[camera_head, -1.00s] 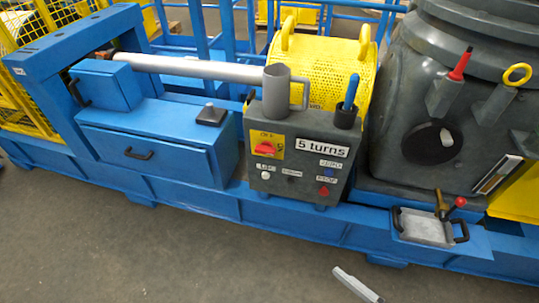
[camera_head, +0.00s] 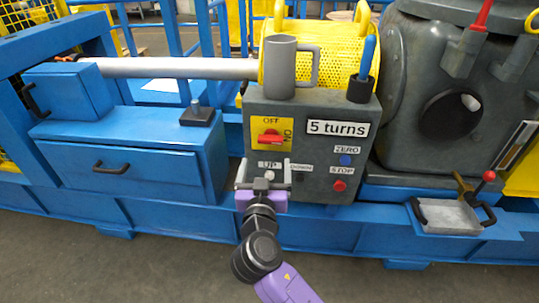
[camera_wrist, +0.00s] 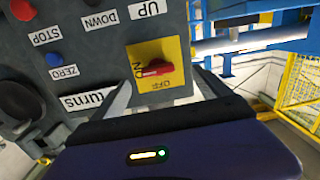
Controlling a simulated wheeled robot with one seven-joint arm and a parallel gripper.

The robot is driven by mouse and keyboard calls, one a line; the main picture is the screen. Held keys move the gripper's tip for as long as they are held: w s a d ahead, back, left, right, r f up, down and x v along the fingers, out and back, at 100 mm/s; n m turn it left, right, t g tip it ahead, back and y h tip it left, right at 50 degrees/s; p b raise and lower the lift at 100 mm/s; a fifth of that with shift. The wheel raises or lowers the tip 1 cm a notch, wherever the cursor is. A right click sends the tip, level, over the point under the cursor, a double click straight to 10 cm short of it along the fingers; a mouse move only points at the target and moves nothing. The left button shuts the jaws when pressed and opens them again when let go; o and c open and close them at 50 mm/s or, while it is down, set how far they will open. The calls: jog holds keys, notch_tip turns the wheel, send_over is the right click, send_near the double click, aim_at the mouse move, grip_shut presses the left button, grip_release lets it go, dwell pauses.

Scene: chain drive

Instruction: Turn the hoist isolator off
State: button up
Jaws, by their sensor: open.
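The hoist isolator is a red rotary handle (camera_head: 270,138) on a yellow plate at the upper left of the grey control box (camera_head: 300,112). OFF is marked at the plate's top and ON at its right. The handle lies about level, along the ON direction. In the wrist view, upside down, the red handle (camera_wrist: 154,69) shows ahead between my fingers. My gripper (camera_head: 264,170) is open and empty, below the isolator in the head view and in front of the UP label. Its fingers (camera_wrist: 165,92) are spread apart and do not visibly touch the handle.
A blue button (camera_head: 345,160) and red STOP button (camera_head: 339,186) sit to the right on the box. A grey mug (camera_head: 281,68) and a cup with a blue tool (camera_head: 361,86) stand on top. A blue drawer unit (camera_head: 120,150) is at left.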

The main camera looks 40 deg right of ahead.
aim_at(270, 142)
jog(key=shift+m+g+h, duration=0.3)
jog(key=shift+m+h, duration=0.2)
jog(key=x, duration=0.6)
jog(key=r+x, duration=0.1)
jog(key=x, duration=0.2)
jog(key=shift+r+b, duration=0.1)
jog(key=shift+b, duration=0.2)
jog(key=c, duration=1.4)
